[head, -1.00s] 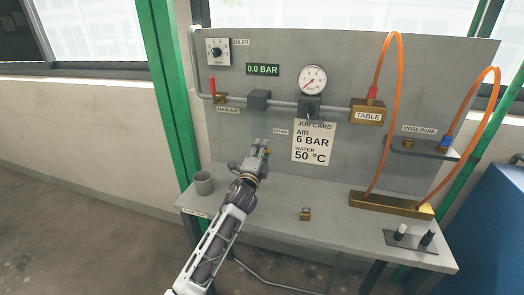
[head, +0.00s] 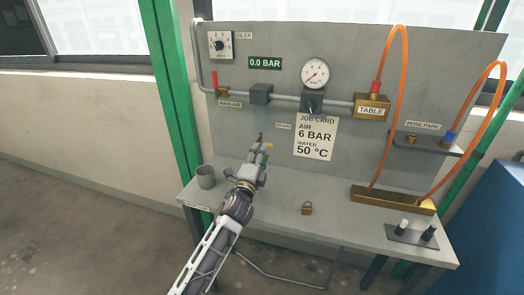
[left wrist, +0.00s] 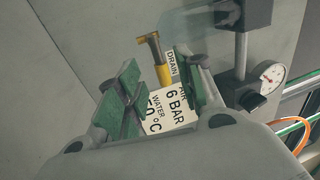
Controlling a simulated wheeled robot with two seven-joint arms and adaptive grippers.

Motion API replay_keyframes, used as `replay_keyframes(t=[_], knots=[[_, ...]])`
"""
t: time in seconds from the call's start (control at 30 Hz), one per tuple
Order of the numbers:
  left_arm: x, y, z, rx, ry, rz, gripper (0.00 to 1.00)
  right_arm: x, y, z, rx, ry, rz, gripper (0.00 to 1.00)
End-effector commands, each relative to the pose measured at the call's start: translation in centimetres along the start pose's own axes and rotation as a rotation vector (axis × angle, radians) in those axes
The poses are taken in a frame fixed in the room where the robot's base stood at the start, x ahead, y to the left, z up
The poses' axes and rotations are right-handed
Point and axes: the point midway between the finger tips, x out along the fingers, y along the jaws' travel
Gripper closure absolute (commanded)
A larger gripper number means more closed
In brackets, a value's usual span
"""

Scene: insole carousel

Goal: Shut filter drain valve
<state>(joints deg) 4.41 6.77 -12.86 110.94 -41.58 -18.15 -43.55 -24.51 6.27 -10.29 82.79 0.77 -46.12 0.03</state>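The drain valve shows in the left wrist view as a small brass stem with a yellow handle (left wrist: 161,70), beside the DRAIN label. In the head view its brass tip (head: 261,138) shows just above my left gripper (head: 262,150), left of the DRAIN label (head: 283,126). In the left wrist view my left gripper (left wrist: 155,92) is open, its green-padded fingers apart. The valve stands between and beyond the fingertips in that picture; I cannot tell whether they touch it. My right gripper is not in view.
The grey filter block (head: 261,94) sits on the pipe above. The red main air handle (head: 215,78), gauge (head: 315,73) and job card (head: 316,137) are on the panel. A grey cup (head: 205,177) and brass padlock (head: 307,208) stand on the bench (head: 270,222).

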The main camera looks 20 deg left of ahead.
Motion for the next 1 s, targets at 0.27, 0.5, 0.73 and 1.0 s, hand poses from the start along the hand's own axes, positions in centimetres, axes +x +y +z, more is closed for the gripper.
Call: replay_keyframes(t=[0.27, 0.5, 0.73, 1.0], knots=[[-2.5, 0.0, 0.1, -0.001, 0.000, 0.000, 0.63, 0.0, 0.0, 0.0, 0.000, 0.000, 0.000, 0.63], [-4.5, 0.0, 0.1, -0.002, 0.000, 0.000, 0.63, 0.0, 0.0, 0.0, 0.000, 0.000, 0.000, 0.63], [-6.0, 0.0, 0.1, -0.001, -0.001, 0.000, 0.63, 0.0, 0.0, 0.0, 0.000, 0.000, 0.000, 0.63], [-6.5, -0.1, 0.1, 0.000, -0.002, -0.002, 0.63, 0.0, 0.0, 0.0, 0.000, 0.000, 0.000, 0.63]])
